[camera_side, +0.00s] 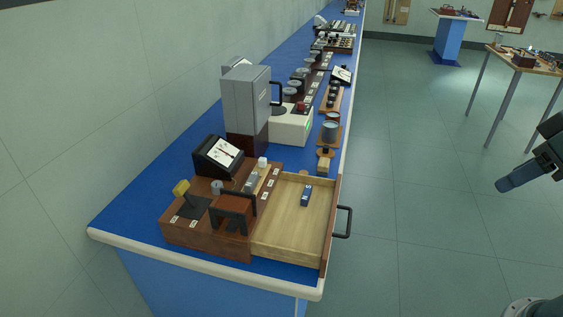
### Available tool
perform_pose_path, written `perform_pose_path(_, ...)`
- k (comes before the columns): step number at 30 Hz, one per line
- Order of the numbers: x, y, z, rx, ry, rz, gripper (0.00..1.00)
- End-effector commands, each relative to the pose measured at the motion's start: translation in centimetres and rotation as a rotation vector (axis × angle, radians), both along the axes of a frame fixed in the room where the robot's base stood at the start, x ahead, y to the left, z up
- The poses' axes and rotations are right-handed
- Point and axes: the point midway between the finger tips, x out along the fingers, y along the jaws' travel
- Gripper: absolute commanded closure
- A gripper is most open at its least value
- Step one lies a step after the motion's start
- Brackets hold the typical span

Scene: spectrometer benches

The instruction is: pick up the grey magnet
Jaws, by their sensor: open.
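A small dark blue-grey block with pale marks (306,196) lies in the open wooden drawer (287,236), towards its back. It may be the grey magnet, but it is too small to be sure. A light grey block (251,180) sits on the brown wooden instrument base (185,238) left of the drawer. Dark parts of my arm show at the right edge, out over the floor and well apart from the bench. No gripper fingers can be made out there. Nothing of mine touches the drawer or the blocks.
The drawer's black handle (346,222) juts out right. A tall grey instrument (246,100) rises behind. The floor right of the bench is clear.

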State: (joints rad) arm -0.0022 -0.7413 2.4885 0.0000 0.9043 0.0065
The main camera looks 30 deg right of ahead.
Motion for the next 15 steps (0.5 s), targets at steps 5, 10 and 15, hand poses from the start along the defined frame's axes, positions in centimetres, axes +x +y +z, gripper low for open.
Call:
perform_pose_path(5, 1.4, 0.3, 1.4, 0.015, 0.017, -0.016, 0.58)
perform_pose_path(10, 4.1, 0.9, 3.7, 0.044, 0.044, -0.05, 0.58)
perform_pose_path(15, 7.6, 1.8, 6.2, 0.077, 0.08, -0.095, 0.58)
